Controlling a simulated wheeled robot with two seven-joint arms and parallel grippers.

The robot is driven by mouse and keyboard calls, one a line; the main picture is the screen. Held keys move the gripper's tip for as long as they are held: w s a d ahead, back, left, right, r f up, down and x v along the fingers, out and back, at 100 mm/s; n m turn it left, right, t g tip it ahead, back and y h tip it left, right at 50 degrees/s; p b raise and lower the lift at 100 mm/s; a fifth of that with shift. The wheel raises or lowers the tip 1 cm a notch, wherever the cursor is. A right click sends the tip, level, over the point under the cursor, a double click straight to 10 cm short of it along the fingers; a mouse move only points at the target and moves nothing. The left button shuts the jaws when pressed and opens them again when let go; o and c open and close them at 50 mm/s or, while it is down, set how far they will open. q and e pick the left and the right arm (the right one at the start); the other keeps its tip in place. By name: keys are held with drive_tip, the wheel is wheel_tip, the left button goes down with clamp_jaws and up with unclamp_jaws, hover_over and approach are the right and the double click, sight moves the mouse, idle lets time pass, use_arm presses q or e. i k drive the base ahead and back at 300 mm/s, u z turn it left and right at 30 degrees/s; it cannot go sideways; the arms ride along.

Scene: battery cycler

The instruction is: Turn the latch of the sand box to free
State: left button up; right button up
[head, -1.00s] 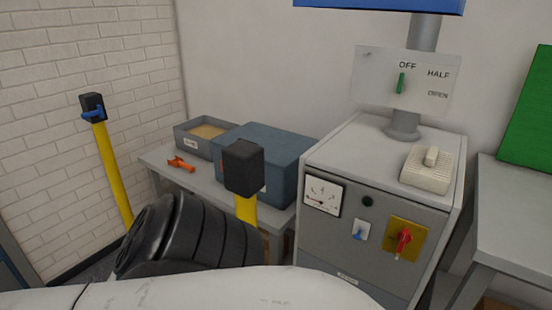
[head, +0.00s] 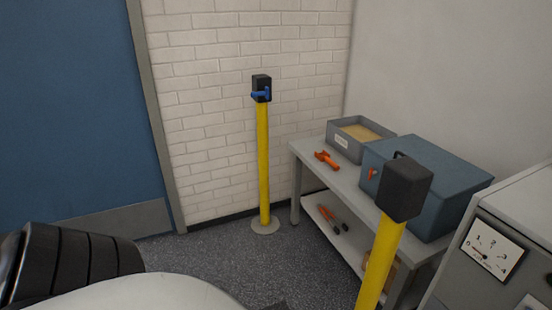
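A closed blue-grey box (head: 432,178) stands on the right part of a grey bench. A small red-orange part (head: 373,174), which looks like a latch, shows on its front left side. A yellow post with a black head (head: 405,188) stands in front and hides part of this box. An open grey tray (head: 345,143) with sand-coloured fill stands behind it to the left. Which way the latch points is too small to tell. Neither of my grippers is in view; only parts of my own body show at the lower left.
An orange tool (head: 327,160) lies on the grey bench (head: 345,182), with more tools on its lower shelf. A second yellow post (head: 263,165) stands by the brick wall. A grey cabinet with a gauge (head: 490,248) is at the right. The middle floor (head: 290,262) is clear.

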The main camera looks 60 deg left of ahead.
sight(371, 174)
drive_tip(key=u, duration=0.5)
drive_tip(key=i, duration=0.3)
drive_tip(key=u, duration=1.1)
drive_tip(key=k, duration=0.55)
drive_tip(key=u, duration=1.25)
drive_tip(key=i, duration=0.85)
drive_tip(key=z, duration=0.5)
drive_tip(key=i, duration=1.2)
drive_tip(key=z, duration=1)
